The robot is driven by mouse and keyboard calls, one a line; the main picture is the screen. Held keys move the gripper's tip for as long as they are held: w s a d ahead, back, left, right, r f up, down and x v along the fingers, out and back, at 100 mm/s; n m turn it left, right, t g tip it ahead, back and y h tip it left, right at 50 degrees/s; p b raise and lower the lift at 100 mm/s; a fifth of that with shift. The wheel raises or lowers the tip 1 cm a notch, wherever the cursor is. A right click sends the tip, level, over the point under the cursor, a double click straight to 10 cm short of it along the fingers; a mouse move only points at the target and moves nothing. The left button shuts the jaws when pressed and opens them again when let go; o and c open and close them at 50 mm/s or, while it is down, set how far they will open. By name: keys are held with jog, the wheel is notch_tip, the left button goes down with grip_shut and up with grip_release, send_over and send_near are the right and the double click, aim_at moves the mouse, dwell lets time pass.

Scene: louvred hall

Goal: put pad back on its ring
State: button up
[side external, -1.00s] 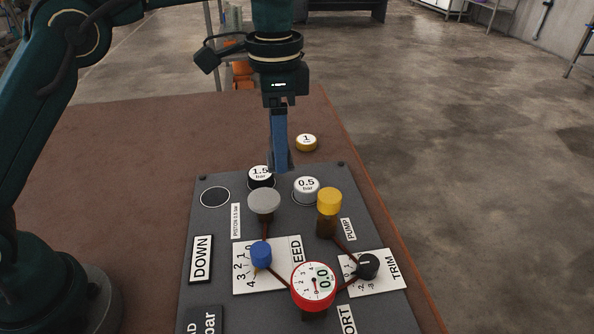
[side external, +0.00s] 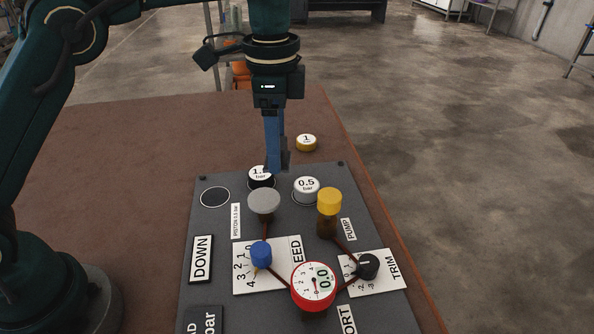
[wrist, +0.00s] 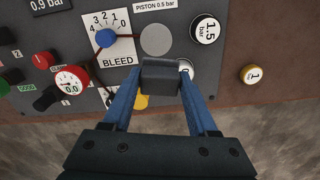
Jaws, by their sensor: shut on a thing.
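My gripper (side external: 277,165) points down over the far edge of the grey panel. In the wrist view its blue fingers close on a dark grey block (wrist: 160,76), which also shows at the fingertips in the side view (side external: 285,158). I cannot make out the block's full shape. A black-sided 1.5 bar pad (side external: 260,183) is partly behind the fingertips; in the wrist view it (wrist: 207,28) is up and right of them. A white 0.5 bar pad (side external: 306,187) sits on the panel. An empty ring outline (side external: 215,197) is at left. A yellow pad marked 1 (side external: 306,143) lies off the panel.
A grey knob (side external: 264,203) and a yellow knob (side external: 329,202) stand up close to the pads. A blue knob (side external: 261,254), red-rimmed gauge (side external: 314,287) and black knob (side external: 367,266) are nearer. The brown tabletop (side external: 130,150) is clear at left.

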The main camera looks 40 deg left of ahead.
jog(key=s+a+n, duration=0.1)
jog(key=s+a, duration=0.4)
jog(key=a, duration=0.6)
jog(key=s+a+n, duration=0.1)
jog(key=s+a, duration=0.4)
jog(key=a, duration=0.7)
send_over(215, 197)
notch_tip(215, 197, down, 8)
jog(key=shift+r, duration=0.1)
jog(key=shift+a+f, duration=0.1)
jog(key=shift+f, duration=1.9)
jog(key=shift+f, duration=0.1)
jog(key=o, duration=1.3)
